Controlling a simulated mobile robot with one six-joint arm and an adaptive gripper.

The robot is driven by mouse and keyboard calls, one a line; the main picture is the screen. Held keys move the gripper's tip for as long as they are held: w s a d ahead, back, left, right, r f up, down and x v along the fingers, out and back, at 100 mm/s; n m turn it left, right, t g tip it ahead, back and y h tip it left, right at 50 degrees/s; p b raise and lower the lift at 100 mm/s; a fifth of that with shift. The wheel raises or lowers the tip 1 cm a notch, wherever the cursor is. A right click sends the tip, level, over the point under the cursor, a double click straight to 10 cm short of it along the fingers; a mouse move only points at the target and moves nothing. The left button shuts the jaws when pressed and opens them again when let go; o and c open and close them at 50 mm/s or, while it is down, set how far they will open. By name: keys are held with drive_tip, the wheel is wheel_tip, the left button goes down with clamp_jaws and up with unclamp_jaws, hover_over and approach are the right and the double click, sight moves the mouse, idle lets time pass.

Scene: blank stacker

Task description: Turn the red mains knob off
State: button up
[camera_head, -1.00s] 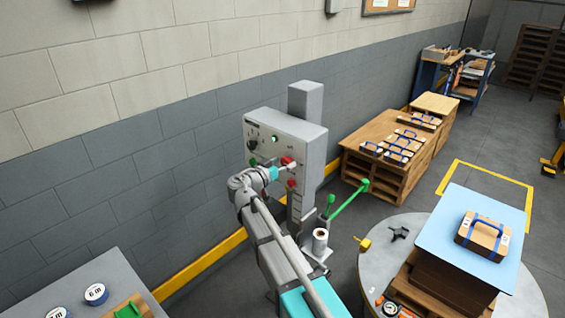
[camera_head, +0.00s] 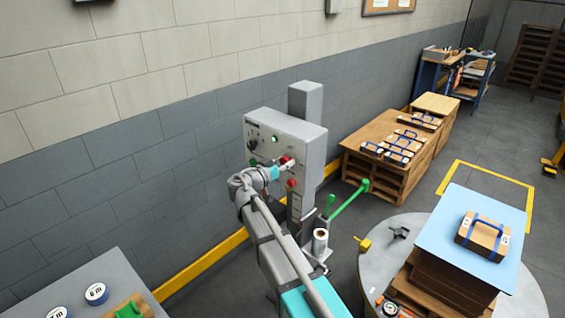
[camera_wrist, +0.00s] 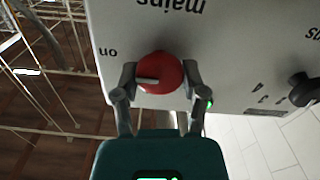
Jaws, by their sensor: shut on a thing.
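The red mains knob (camera_wrist: 160,70) is round and sits on the face of the grey control box (camera_wrist: 232,50). A pale bar on the knob points left in the wrist view, roughly towards the "on" label, which reads upside down. My gripper (camera_wrist: 160,84) is shut on the knob, with one finger at each side. In the head view the knob (camera_head: 286,160) shows just past my gripper (camera_head: 279,166), partly hidden by it. The "off" label cannot be made out.
The box also carries a black knob (camera_head: 252,144), a lit green lamp (camera_head: 274,138) and a red button (camera_head: 292,183) close below my gripper. A green-ended lever (camera_head: 347,198) stands right of the post. A round table (camera_head: 375,262) is at lower right.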

drive_tip(key=shift+w+n, duration=0.1)
drive_tip(key=shift+n, duration=0.4)
drive_tip(key=n, duration=0.8)
drive_tip(key=shift+w, duration=0.1)
drive_tip(key=n, duration=0.4)
drive_tip(key=shift+f+n, duration=0.1)
drive_tip(key=shift+n, duration=0.2)
drive_tip(key=n, duration=0.4)
drive_tip(key=shift+n, duration=0.3)
drive_tip(key=o, duration=1.1)
drive_tip(key=shift+o, duration=0.2)
drive_tip(key=shift+a+f, duration=0.1)
